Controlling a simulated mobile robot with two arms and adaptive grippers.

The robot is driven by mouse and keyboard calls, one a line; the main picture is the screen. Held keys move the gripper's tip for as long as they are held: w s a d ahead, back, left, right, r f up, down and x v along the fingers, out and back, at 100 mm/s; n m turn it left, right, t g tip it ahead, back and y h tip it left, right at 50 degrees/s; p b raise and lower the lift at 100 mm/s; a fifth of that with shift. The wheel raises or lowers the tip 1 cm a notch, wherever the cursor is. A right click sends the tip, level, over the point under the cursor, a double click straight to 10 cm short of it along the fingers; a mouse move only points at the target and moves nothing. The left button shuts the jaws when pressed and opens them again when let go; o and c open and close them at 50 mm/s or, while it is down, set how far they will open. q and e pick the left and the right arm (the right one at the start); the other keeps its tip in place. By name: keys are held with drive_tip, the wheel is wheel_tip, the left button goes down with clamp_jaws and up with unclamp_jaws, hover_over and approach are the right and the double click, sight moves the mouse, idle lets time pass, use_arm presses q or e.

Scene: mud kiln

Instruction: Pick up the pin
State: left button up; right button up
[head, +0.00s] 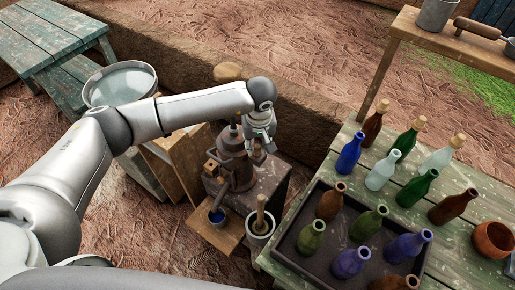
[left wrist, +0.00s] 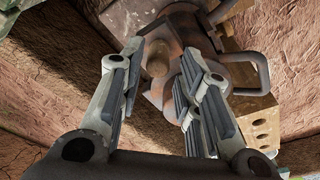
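My left gripper (head: 261,138) is over the brown metal device (head: 236,165) that stands on a dark block, near its upper right side. In the left wrist view the gripper (left wrist: 161,62) is open, its two ribbed fingers apart. A short, round, brownish peg (left wrist: 157,58) shows between the fingertips, set in the rusty body of the device; I cannot tell for sure whether it is the pin. No contact with the fingers shows. A bent metal handle (left wrist: 264,72) is just right of the fingers. My right gripper is not in view.
A green table (head: 461,248) with several bottles and a dark tray (head: 287,246) stands at the right. A low mud wall (head: 310,120) runs behind.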

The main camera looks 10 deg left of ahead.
use_arm(q)
drive_tip(key=shift+w+f+p, duration=0.2)
drive_tip(key=shift+f+p, duration=0.15)
drive_tip(key=shift+f, duration=0.6)
drive_tip(key=shift+w+f+p, duration=0.2)
drive_tip(key=shift+f+p, duration=0.1)
drive_tip(key=shift+f, duration=0.6)
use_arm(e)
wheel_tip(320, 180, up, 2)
use_arm(q)
drive_tip(key=c, duration=0.6)
drive_tip(key=shift+c, duration=0.2)
drive_tip(key=shift+r, duration=0.1)
drive_tip(key=shift+r, duration=0.3)
wheel_tip(320, 180, up, 10)
drive_tip(key=b, duration=0.3)
drive_tip(key=shift+f+b, duration=0.25)
drive_tip(key=shift+b, duration=0.05)
wheel_tip(320, 180, up, 6)
drive_tip(key=p, duration=0.1)
hover_over(258, 146)
drive_tip(key=shift+f, duration=0.1)
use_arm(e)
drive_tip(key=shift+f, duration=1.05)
